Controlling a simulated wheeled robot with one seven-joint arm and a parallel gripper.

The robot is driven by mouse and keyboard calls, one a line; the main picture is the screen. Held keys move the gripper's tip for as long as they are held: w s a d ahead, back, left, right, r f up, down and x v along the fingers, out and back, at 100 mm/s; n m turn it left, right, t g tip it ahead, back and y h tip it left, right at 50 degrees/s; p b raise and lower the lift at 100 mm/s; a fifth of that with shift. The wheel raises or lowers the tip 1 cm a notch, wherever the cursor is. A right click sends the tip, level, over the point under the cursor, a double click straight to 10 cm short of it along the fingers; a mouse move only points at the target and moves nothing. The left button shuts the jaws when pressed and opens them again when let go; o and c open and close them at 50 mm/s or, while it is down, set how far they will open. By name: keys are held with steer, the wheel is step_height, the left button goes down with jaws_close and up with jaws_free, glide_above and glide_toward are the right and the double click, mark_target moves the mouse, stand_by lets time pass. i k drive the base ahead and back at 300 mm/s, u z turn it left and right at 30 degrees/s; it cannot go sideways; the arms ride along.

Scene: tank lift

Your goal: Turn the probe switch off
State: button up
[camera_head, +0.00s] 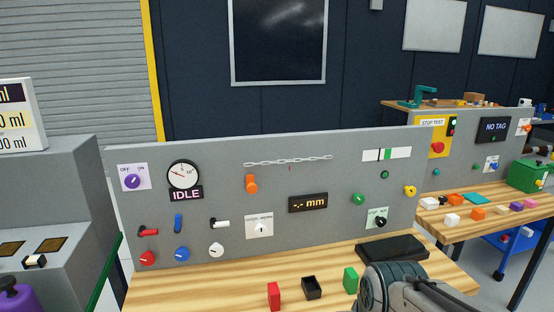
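I cannot read a probe label on any switch. A purple rotary knob (132,181) sits on a white plate marked OFF and ON at the upper left of the grey panel (330,170); its pointer is too small to read. A white plate with a small switch (259,227) is low in the middle, below left of a display (308,203) showing "-.- mm". A black knob (379,222) on a white plate is at the lower right. Part of my arm shows at the bottom right, in front of the bench. My gripper's fingertips are not visible.
A gauge (184,174) stands above an IDLE sign. Several coloured levers and knobs stick out of the panel. On the wooden bench (220,290) are a red block (274,296), a black open box (312,287), a green block (350,279) and a black pad (392,248).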

mark_target(132, 181)
steer(key=u, duration=1.3)
steer(key=k, duration=0.55)
steer(key=u, duration=0.45)
steer(key=i, duration=1.3)
steer(key=z, duration=0.7)
